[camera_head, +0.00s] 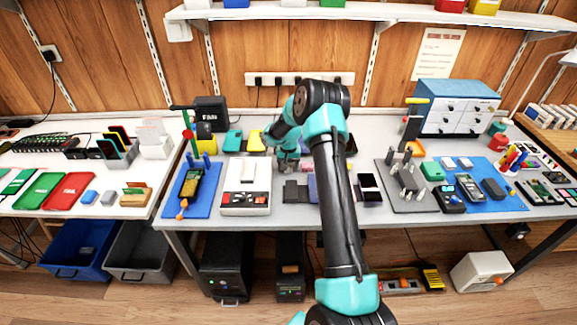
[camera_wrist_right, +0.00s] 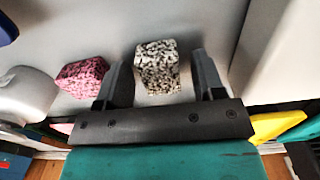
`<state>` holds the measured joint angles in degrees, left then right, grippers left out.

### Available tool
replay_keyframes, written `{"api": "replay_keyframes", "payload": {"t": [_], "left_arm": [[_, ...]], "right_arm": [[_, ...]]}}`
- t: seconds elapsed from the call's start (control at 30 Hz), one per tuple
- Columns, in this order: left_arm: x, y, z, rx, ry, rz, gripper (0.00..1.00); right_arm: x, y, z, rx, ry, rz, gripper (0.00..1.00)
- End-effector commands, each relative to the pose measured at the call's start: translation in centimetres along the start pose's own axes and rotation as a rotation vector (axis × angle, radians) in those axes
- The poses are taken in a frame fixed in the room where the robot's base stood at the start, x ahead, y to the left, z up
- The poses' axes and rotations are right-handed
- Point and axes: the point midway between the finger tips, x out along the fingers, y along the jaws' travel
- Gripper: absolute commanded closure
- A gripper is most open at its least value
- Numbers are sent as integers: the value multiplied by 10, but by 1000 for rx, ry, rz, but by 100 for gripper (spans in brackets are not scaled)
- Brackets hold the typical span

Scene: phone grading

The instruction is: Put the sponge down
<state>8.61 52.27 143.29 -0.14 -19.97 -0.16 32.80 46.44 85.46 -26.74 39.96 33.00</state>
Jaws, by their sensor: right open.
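A black-and-white speckled sponge block (camera_wrist_right: 158,65) shows in the right wrist view, resting on a pale grey surface. My right gripper (camera_wrist_right: 162,80) is open, with a finger on either side of this block and a visible gap on each side. A pink-and-black speckled block (camera_wrist_right: 82,76) lies just left of the left finger. In the head view my right gripper (camera_head: 287,163) is low over the back middle of the grey table. The speckled blocks cannot be made out there, behind the arm and gripper. My left gripper is not in view.
A blue mat with a yellow device (camera_head: 188,186) and a white-and-black box (camera_head: 247,200) stand left of the gripper. A grey plate with upright pegs (camera_head: 405,190) is to the right. A yellow phone-like piece (camera_head: 255,141) lies behind. The table (camera_head: 310,217) has clear room along its front.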

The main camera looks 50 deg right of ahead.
Motion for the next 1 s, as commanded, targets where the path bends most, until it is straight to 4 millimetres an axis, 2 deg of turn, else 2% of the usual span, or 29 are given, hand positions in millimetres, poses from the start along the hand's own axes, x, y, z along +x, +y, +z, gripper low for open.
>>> {"api": "replay_keyframes", "payload": {"t": [0.17,0.37,0.8,1.0], "left_arm": [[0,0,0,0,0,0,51],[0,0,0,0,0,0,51],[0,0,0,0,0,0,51],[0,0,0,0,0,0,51]], "right_arm": [[-3,0,0,0,1,0,37],[-21,0,-1,0,3,-1,37],[-100,0,-1,0,4,-1,37],[-120,0,0,0,1,-1,37]]}}
